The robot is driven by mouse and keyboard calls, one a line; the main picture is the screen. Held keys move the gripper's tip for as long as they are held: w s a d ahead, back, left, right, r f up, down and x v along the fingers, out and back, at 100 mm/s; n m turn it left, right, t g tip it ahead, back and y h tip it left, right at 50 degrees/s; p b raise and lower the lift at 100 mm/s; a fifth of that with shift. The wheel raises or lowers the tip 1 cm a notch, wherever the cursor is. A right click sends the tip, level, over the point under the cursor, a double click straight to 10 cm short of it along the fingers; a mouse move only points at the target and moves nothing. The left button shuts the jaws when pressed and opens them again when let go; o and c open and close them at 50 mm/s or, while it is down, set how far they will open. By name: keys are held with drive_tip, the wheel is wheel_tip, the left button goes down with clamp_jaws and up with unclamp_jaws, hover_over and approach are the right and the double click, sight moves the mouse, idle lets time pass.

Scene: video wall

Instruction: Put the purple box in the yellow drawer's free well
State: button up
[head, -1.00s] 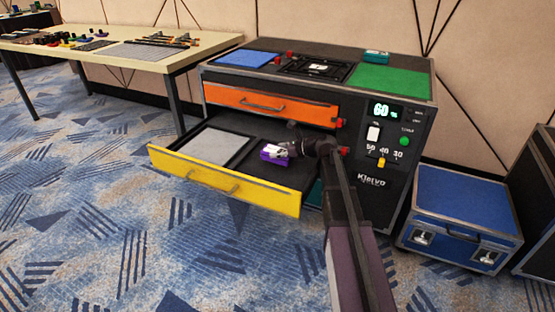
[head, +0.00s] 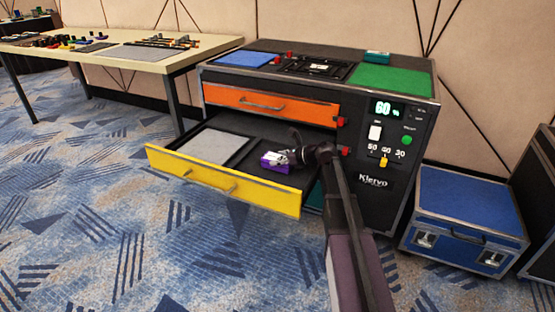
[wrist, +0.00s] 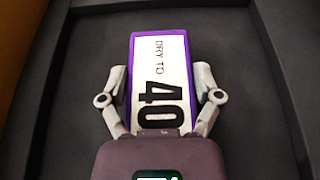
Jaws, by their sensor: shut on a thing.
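The purple box (head: 272,159) has a white label on top reading "DRY TO 40". My gripper (head: 286,157) is shut on it, with one finger on each long side in the wrist view (wrist: 160,92). The yellow drawer (head: 222,184) is pulled out. Its left well is covered by a light grey surface (head: 213,147). The purple box is over or in the dark right well (head: 262,177), whose floor and walls surround it in the wrist view. I cannot tell whether the box touches the floor.
The orange drawer (head: 272,105) above is shut. The cabinet front (head: 374,180) with red knobs and a 60 % display is right of my arm. A blue case (head: 463,205) stands on the floor at right. A table (head: 120,57) with small items is at left.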

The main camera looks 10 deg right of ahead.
drive_tip(key=o, duration=1)
drive_tip(key=shift+f, duration=0.1)
drive_tip(key=shift+o, duration=0.2)
drive_tip(key=shift+r, duration=0.25)
drive_tip(key=p+v, duration=0.4)
drive_tip(key=v, duration=0.6)
drive_tip(key=shift+s+d+r, duration=0.1)
drive_tip(key=shift+d+r, duration=0.05)
drive_tip(key=shift+s+d+r+p, duration=0.2)
drive_tip(key=shift+s+d+p, duration=0.25)
drive_tip(key=shift+d, duration=0.15)
